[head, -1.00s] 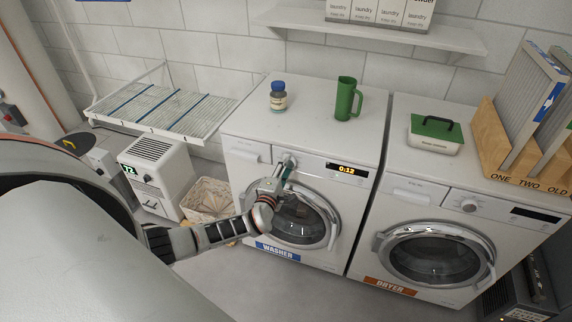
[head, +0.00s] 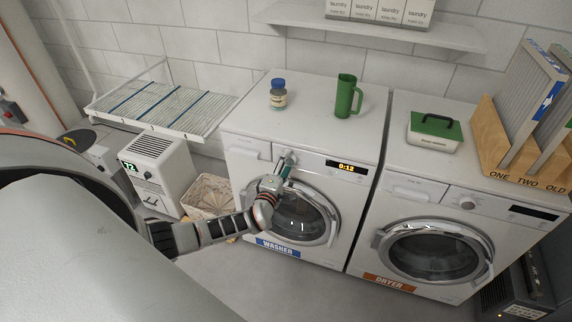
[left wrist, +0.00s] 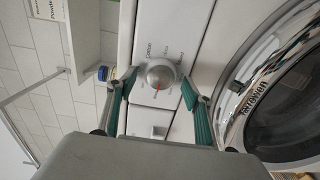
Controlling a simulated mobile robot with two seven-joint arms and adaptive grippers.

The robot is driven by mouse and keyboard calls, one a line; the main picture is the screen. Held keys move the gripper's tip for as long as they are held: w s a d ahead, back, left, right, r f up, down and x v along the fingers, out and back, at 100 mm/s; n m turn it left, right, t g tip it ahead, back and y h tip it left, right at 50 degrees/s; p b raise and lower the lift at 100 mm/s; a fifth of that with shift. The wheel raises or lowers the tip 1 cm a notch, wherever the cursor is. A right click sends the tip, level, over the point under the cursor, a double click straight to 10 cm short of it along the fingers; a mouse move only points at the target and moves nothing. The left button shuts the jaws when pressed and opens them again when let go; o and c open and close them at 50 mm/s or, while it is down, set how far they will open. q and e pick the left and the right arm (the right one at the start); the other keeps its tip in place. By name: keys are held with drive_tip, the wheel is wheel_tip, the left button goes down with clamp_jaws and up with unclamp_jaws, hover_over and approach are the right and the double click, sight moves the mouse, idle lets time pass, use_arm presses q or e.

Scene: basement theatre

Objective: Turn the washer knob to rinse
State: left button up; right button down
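The washer (head: 250,215) is white, with a blue WASHER label on its lower front and a lit display reading 0:12. Its round silver knob (left wrist: 160,74) shows in the left wrist view, with a red mark at its lower edge and small words around it, too blurred to read surely. In the head view the knob (head: 290,158) sits left of the display, partly behind the gripper. My left gripper (left wrist: 153,96) is open, its teal-padded fingers on either side of the knob with gaps to both. In the head view it (head: 284,170) reaches the control panel. My right gripper is out of view.
The washer's chrome-ringed door (head: 302,218) lies just below the gripper. A blue-capped jar (head: 278,95) and green jug (head: 346,97) stand on top. The dryer (head: 425,270) is at right; a dehumidifier (head: 158,172) and basket (head: 208,195) are at left.

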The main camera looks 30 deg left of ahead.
use_arm(q)
drive_tip(key=v, duration=1.2)
drive_tip(key=shift+d, duration=0.1)
idle(0.4)
drive_tip(key=s+d+f+n+g+h, duration=0.2)
drive_tip(key=s+d+f+n+g, duration=0.65)
drive_tip(key=n, duration=1.45)
drive_tip(key=s+d+n+h, duration=0.2)
drive_tip(key=s+d+n, duration=0.3)
drive_tip(key=n, duration=0.7)
drive_tip(key=s+d+n+t+h, duration=0.1)
drive_tip(key=s+d+n+h, duration=0.1)
drive_tip(key=s+d+n, duration=0.3)
drive_tip(key=s+n, duration=0.4)
drive_tip(key=n, duration=0.3)
drive_tip(key=shift+d+r, duration=0.3)
drive_tip(key=shift+r, duration=0.1)
